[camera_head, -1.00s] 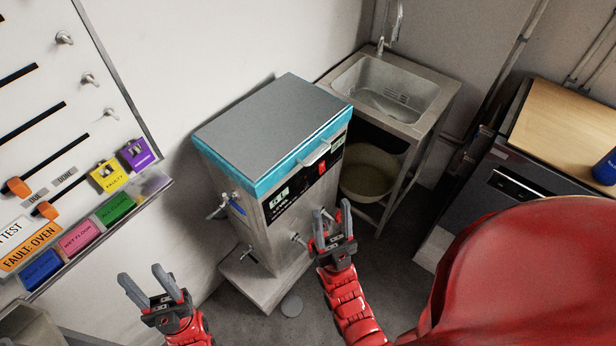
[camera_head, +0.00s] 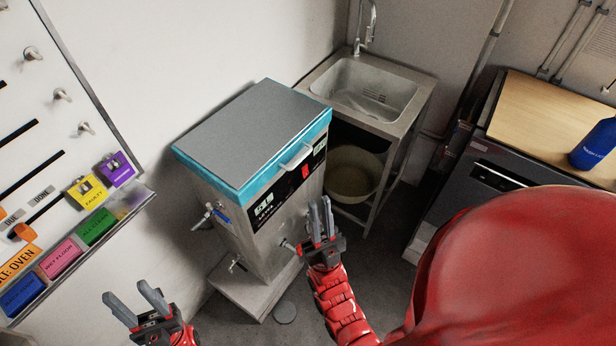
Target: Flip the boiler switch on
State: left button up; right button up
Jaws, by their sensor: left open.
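The boiler (camera_head: 262,200) is a steel box with a grey lid and a blue rim, standing left of the sink. Its black front panel carries a small red switch (camera_head: 305,171) near the right end and a display at the left. I cannot tell the switch's position. My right gripper (camera_head: 320,203) is in front of the boiler's front face, below and slightly right of the switch and apart from it. Its fingers are close together with nothing visible between them. My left gripper (camera_head: 137,300) is open and empty at the lower left, left of the boiler.
A metal sink (camera_head: 365,90) stands behind the boiler, with a bucket (camera_head: 352,172) beneath it. Taps with a blue lever (camera_head: 222,214) stick out from the boiler's left side. A tag board (camera_head: 60,130) is at left. A blue bottle (camera_head: 594,145) stands on the right worktop.

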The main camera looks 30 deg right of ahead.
aim_at(305, 171)
jog(key=w+d+f+m+g+h+b, duration=0.1)
jog(key=w+d+f+m+g+h, duration=0.1)
jog(key=d+m+g+h, duration=0.1)
jog(key=w+d+f+m+g+h+b, duration=0.1)
jog(key=w+d+f+m+g+h, duration=0.1)
jog(key=m+h, duration=0.4)
jog(key=w+d+f+m+g+h+b, duration=0.1)
jog(key=w+d+f+m+g+h, duration=0.1)
jog(key=d+f+m+g+h, duration=0.2)
jog(key=shift+w+d+g+h, duration=0.15)
jog(key=shift+w+g+h, duration=0.1)
jog(key=shift+g+h, duration=0.75)
grip_shut()
jog(key=w+d+f+m+g+y+b, duration=0.2)
jog(key=w+d+f+m+g+b, duration=0.15)
jog(key=f, duration=0.65)
jog(key=w+d+f+m+g+y+b, duration=0.2)
jog(key=d+f+m+g+y, duration=0.15)
jog(key=f, duration=0.55)
jog(key=w+a+f+y+b, duration=0.2)
jog(key=a+f+y, duration=0.1)
jog(key=a+y, duration=0.2)
jog(key=shift+a+f+t+b, duration=0.15)
jog(key=shift+a+t+b, duration=0.15)
jog(key=shift+a+t, duration=0.15)
